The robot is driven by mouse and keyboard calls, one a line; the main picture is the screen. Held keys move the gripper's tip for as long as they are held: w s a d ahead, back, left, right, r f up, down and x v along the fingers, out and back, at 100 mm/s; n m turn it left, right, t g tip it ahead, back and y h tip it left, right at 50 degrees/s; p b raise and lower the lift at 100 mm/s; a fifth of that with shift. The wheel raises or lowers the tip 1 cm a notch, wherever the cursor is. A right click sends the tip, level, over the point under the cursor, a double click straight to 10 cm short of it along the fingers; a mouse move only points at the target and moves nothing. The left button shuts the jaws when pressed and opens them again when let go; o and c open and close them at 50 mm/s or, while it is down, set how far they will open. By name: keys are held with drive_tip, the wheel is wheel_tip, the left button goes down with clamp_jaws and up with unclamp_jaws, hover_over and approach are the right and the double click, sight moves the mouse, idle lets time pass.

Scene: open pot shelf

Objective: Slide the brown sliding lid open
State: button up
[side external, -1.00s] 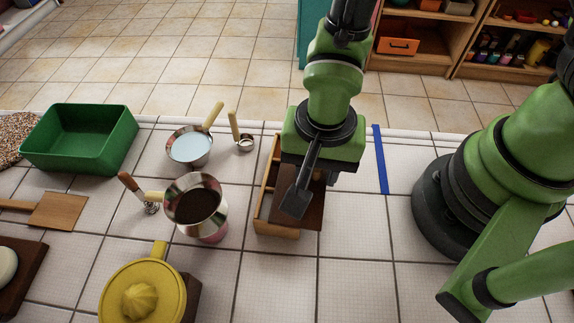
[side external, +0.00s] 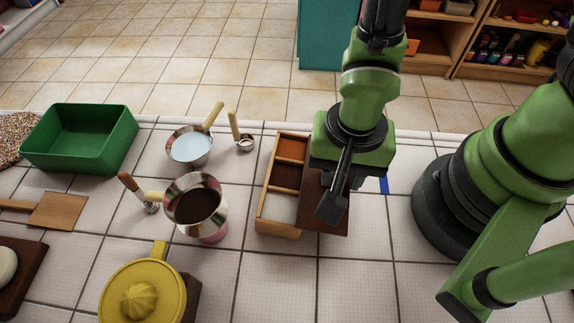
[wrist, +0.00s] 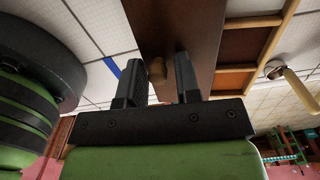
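The brown sliding lid (side external: 335,222) is a dark flat board on a wooden box (side external: 277,230). It sits shifted toward my base and covers only the box's right side, overhanging it. The box's compartments show uncovered, with orange, dark brown and white contents. My gripper (side external: 333,207) is over the lid, pointing down. In the wrist view, the fingers of my gripper (wrist: 168,82) stand apart on either side of a small wooden knob (wrist: 157,70) on the lid (wrist: 180,22). The knob is nearer the left finger, with a gap to the right one; contact cannot be told.
A blue strip (side external: 384,185) lies on the tiles right of the lid, partly behind my gripper. Left of the box stand a metal pitcher (side external: 212,225), a pan (side external: 190,147) and a small measuring cup (side external: 245,143). Tiles in front of the box are clear.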

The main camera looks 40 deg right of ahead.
drive_tip(key=shift+w+a, duration=0.15)
drive_tip(key=shift+r, duration=2.55)
drive_tip(key=shift+w+r, duration=0.15)
drive_tip(key=d+r+n+t, duration=0.2)
drive_tip(key=d+r, duration=0.2)
drive_tip(key=r, duration=0.3)
drive_tip(key=s+d+r+n+t+y, duration=0.1)
drive_tip(key=d+r+n+t, duration=0.1)
drive_tip(key=r, duration=0.5)
drive_tip(key=s+d+r+n+t+y, duration=0.1)
drive_tip(key=d+r+n+t, duration=0.1)
drive_tip(key=d+r, duration=0.3)
wheel_tip(320, 180, up, 2)
drive_tip(key=shift+s+d+r+t, duration=0.1)
drive_tip(key=shift+s+d+t, duration=0.2)
drive_tip(key=shift+t, duration=0.3)
